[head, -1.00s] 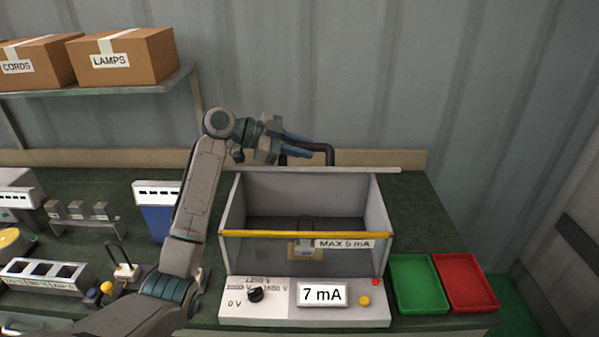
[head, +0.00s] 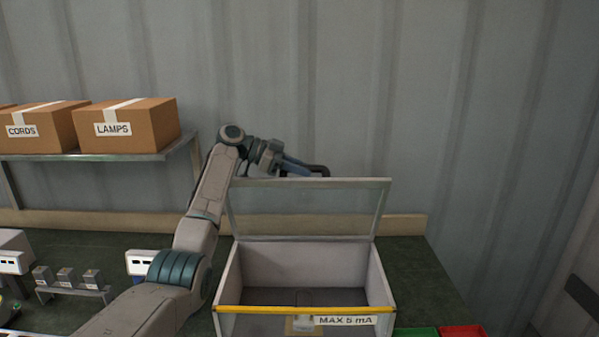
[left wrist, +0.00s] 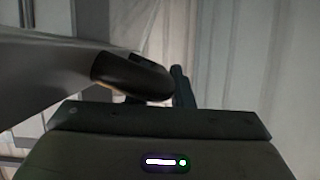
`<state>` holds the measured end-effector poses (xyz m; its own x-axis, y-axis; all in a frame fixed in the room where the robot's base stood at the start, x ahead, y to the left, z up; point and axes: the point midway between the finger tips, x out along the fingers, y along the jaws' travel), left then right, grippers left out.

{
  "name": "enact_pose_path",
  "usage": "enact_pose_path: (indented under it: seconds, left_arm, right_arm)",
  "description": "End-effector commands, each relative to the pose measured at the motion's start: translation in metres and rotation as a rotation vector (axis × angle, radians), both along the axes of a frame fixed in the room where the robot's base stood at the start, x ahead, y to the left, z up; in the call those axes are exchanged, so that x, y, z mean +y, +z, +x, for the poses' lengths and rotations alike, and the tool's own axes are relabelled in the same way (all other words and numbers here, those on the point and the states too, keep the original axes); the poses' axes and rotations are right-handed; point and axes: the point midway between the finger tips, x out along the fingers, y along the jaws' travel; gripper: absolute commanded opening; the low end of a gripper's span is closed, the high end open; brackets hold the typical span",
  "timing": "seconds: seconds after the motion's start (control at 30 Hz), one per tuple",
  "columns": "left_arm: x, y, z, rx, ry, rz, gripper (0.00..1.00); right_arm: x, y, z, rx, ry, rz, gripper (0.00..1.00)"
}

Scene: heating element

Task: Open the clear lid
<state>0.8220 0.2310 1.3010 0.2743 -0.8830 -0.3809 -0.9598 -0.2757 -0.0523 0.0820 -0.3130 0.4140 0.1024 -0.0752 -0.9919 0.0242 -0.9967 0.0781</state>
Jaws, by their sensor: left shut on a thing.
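The clear lid (head: 305,182) has a pale frame and stands raised along the back edge of the open grey box (head: 232,275). Its dark handle (head: 319,170) is at the top edge. My left gripper (head: 303,169) is shut on this handle, reaching in from the left behind the lid's top edge. In the left wrist view the handle (left wrist: 130,76) lies by the gripper, and the fingertips are partly hidden. The box has a yellow front rim and a "MAX 5 mA" label (head: 345,321). My right gripper is not in view.
A shelf (head: 100,156) at the left holds boxes marked CORDS and LAMPS (head: 127,128). A corrugated wall stands behind the bench. Green (head: 415,332) and red (head: 462,331) trays sit at the lower right.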

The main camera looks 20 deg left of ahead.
Motion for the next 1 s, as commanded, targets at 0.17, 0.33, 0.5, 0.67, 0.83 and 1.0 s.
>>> enact_pose_path:
  seconds: [0.17,0.33,0.5,0.67,0.83,1.0]
  left_arm:
    - [0.0013,-0.0028,0.0031,0.022,0.002,-0.002,0.0]
    - [0.0016,-0.0035,0.0036,0.026,0.001,-0.003,0.0]
    - [0.0016,-0.0039,0.0035,0.026,0.001,-0.002,0.0]
    - [0.0016,-0.0038,0.0034,0.026,0.001,-0.002,0.41]
    - [0.0015,-0.0023,0.0033,0.023,0.001,-0.004,0.41]
    - [0.0045,-0.0011,0.0027,0.021,0.001,-0.004,0.41]
  right_arm:
    - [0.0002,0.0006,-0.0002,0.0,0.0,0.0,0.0]
    - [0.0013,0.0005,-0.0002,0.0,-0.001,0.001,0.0]
    - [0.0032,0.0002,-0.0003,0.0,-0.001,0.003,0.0]
    - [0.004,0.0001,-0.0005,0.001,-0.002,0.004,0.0]
    - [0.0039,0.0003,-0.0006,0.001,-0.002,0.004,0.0]
    - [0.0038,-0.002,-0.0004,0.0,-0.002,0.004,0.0]
